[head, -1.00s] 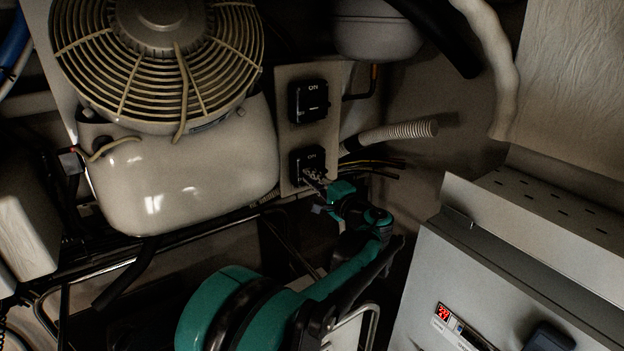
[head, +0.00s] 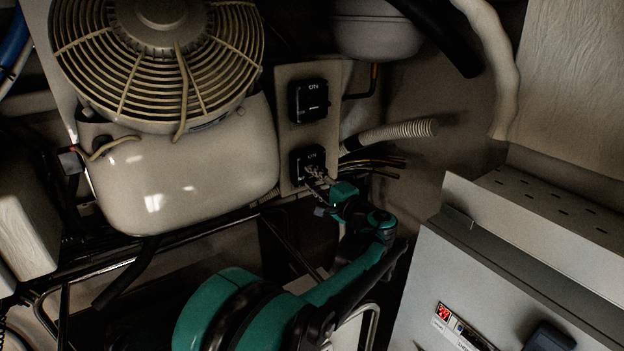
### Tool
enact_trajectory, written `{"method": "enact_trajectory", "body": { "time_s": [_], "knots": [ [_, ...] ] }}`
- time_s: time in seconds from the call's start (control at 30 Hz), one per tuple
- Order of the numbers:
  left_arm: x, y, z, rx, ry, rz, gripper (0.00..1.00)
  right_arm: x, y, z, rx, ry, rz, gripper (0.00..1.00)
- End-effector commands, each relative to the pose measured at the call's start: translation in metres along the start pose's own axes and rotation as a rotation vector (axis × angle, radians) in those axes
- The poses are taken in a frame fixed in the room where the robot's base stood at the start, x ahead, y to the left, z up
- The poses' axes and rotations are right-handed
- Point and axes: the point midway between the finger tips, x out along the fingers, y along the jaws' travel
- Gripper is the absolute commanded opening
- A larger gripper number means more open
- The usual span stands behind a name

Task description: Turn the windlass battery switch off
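Two black rotary switches sit one above the other on a pale upright plate (head: 291,131). The upper switch (head: 308,101) has a readable ON mark and its knob is in plain view. The lower switch (head: 301,160) also has a mark at its top. I cannot read from the plate which one is the windlass switch. My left gripper (head: 314,178), on a teal arm from below, has its fingertips at the lower switch's knob and hides much of it. I cannot tell whether the fingers grip the knob or its exact angle. My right gripper is out of view.
A large fan with a wire guard (head: 160,60) and a cream housing (head: 185,175) stand left of the plate. A ribbed white hose (head: 398,132) and thin cables (head: 375,163) run close on the right. A grey metal cabinet (head: 490,270) fills the lower right.

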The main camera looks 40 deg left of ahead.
Motion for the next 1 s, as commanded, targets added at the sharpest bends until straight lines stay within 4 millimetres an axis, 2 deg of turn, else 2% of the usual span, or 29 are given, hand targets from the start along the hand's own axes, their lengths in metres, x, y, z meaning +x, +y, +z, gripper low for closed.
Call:
{"method": "enact_trajectory", "body": {
  "time_s": [0.3, 0.5, 0.7, 1.0],
  "knots": [
    [-0.068, 0.001, -0.001, 0.0, 0.005, 0.0, 0.32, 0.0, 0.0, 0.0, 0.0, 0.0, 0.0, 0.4],
    [-0.1, 0.001, -0.001, -0.001, 0.004, 0.001, 0.32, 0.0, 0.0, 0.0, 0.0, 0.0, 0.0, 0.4],
    [-0.11, 0.001, 0.0, -0.001, 0.001, 0.001, 0.32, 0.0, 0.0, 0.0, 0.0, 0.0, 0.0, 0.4],
    [-0.11, 0.001, 0.0, -0.001, 0.001, 0.001, 0.32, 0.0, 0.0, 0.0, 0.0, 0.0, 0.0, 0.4]
  ]
}}
